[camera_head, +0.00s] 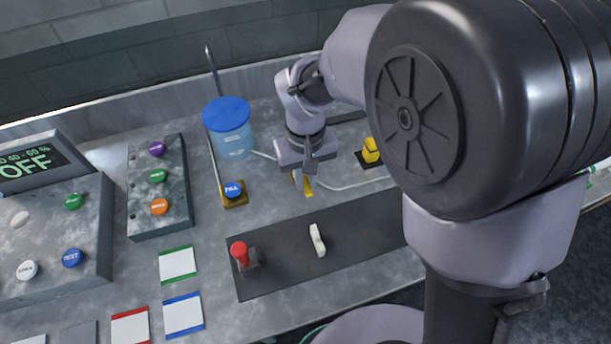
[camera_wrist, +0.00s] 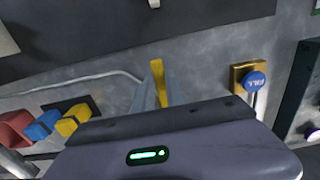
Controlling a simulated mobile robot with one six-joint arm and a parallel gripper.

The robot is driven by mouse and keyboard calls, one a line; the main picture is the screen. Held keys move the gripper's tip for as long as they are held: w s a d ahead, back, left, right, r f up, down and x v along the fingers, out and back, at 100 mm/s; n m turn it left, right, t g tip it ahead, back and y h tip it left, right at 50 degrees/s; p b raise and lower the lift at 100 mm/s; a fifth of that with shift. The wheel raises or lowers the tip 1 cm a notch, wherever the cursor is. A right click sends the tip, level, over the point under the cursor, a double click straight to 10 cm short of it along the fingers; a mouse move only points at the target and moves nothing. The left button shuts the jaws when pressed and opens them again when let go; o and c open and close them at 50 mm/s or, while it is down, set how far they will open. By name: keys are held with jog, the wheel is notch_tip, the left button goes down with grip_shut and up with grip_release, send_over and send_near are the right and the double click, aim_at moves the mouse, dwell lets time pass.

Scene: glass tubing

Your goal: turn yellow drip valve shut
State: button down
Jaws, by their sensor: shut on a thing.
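The yellow drip valve shows as a narrow yellow handle (camera_head: 307,187) under my gripper (camera_head: 302,174) in the head view. In the wrist view the yellow handle (camera_wrist: 157,70) stands up at the tips of the grey fingers (camera_wrist: 152,92). My gripper is shut on the handle, low over the bench. The valve's body and the handle's lower part are hidden by the fingers and the gripper's housing.
A blue-lidded tank (camera_head: 228,130) stands behind left, with a blue FILL button (camera_head: 233,190) in front. A dark plate (camera_head: 285,262) with a red-knobbed lever (camera_head: 240,252) and white handle (camera_head: 317,240) lies in front.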

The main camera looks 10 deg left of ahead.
jog(key=shift+a, duration=0.1)
dwell(0.6)
jog(key=m, duration=0.1)
jog(key=a+m, duration=0.1)
jog(key=m, duration=0.1)
jog(key=shift+s+a, duration=0.2)
jog(key=shift+s, duration=0.1)
jog(key=m, duration=0.1)
jog(key=a+m, duration=0.1)
jog(key=shift+s+a+m, duration=0.15)
jog(key=shift+a+m, duration=0.1)
jog(key=shift+m, duration=0.15)
jog(key=m, duration=0.1)
jog(key=a+m, duration=0.1)
jog(key=m, duration=0.1)
jog(key=a+m, duration=0.1)
jog(key=shift+w+a+m, duration=0.2)
jog(key=shift+a+m, duration=0.05)
jog(key=shift+m, duration=0.05)
jog(key=a+m, duration=0.1)
jog(key=w+m, duration=0.1)
jog(key=m, duration=0.1)
jog(key=shift+a+m, duration=0.3)
jog(key=shift+a, duration=0.1)
jog(key=shift+w+a+m, duration=0.4)
jog(key=shift+m, duration=0.6)
jog(key=shift+w+a+m, duration=0.35)
jog(key=shift+w+m, duration=0.05)
jog(key=shift+m, duration=0.6)
jog(key=shift+w, duration=0.1)
